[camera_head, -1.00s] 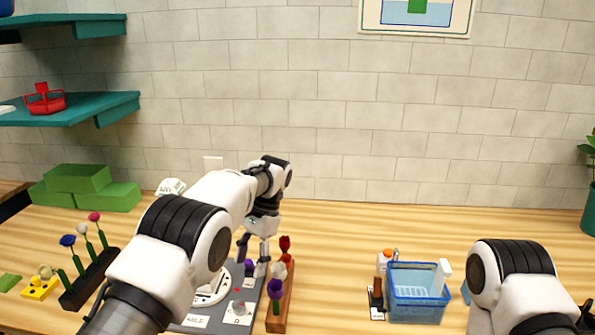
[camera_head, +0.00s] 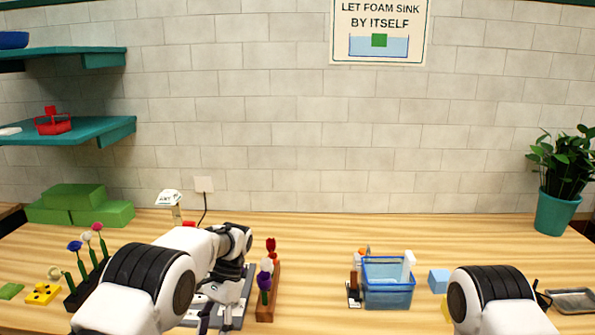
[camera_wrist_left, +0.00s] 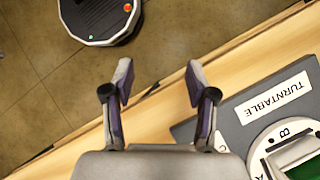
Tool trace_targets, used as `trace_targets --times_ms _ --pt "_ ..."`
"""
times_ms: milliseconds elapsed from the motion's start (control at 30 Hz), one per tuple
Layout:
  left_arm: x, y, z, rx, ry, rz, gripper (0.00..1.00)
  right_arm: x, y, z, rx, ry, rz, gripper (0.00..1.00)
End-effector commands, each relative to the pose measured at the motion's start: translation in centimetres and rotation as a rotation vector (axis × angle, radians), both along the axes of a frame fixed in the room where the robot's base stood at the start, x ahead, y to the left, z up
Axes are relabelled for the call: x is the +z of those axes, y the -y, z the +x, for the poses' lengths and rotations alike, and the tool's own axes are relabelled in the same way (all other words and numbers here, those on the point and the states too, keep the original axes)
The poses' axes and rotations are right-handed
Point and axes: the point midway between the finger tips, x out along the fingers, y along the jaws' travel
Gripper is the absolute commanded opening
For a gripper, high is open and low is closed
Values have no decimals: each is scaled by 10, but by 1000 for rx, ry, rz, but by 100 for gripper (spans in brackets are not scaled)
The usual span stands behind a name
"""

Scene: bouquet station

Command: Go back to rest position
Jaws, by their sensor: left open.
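My left gripper (camera_head: 215,323) is low in the head view, just left of the wooden rack of red, white and purple flowers (camera_head: 268,300). In the left wrist view the left gripper (camera_wrist_left: 158,78) is open, with nothing between its fingers. It hangs over the table's front edge (camera_wrist_left: 160,102), beside the grey turntable board (camera_wrist_left: 240,112) with its "TURNTABLE" label. Most of the board is hidden behind my left arm in the head view. My right arm's upper part shows at the lower right; its gripper is out of view.
A blue water bin (camera_head: 388,296) stands right of centre, with a light-blue block (camera_head: 439,280) beside it. A dark flower rack (camera_head: 76,296) and green foam blocks (camera_head: 75,197) are at left. A potted plant (camera_head: 557,212) stands at right. The table's back middle is clear.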

Motion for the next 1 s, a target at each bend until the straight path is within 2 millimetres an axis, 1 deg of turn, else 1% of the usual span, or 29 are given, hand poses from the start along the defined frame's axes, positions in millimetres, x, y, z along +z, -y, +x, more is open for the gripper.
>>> trace_targets --times_ms 33,167,267,367,400,467,500,533,567,600,667,700,733,800,867,933,1000 --pt "-14 -6 -11 10 -35 0 57 -1 0 0 0 0 0 0" --pt "-54 -22 -43 39 -102 -6 57 -2 0 0 0 -1 0 0" --pt "-92 -34 -75 70 -140 -13 57 -3 0 -1 0 -1 0 0" --pt "-138 -48 -122 118 -164 -19 57 -5 0 -1 0 -1 0 0" --pt "-158 -53 -148 142 -168 -22 57 -5 0 -1 0 -1 0 0" --pt "-188 -60 -193 189 -162 -26 57 -6 0 -1 0 -1 0 0" --pt "-205 -63 -226 227 -150 -26 57 -7 0 0 0 -1 0 0" --pt "-215 -65 -251 257 -134 -27 57 -7 0 0 0 -1 0 0" --pt "-224 -66 -276 288 -115 -25 57 -8 0 0 0 -1 0 0" --pt "-231 -67 -307 330 -82 -24 57 -8 0 0 0 -1 0 0" --pt "-236 -67 -347 391 -19 -18 57 -8 0 -1 0 -1 0 0" --pt "-235 -66 -368 431 29 -15 57 -8 0 -1 0 -1 0 0" --pt "-232 -66 -381 461 71 -12 57 -8 0 -1 0 -1 0 0" --pt "-225 -65 -398 524 185 -8 57 -8 0 -1 0 -1 0 0" --pt "-219 -65 -399 565 287 -12 57 -8 0 -1 0 -1 0 0" --pt "-218 -66 -385 605 409 -24 57 -8 0 -1 0 -1 0 0" --pt "-221 -67 -363 633 512 -41 57 -8 0 -1 0 -1 0 0"
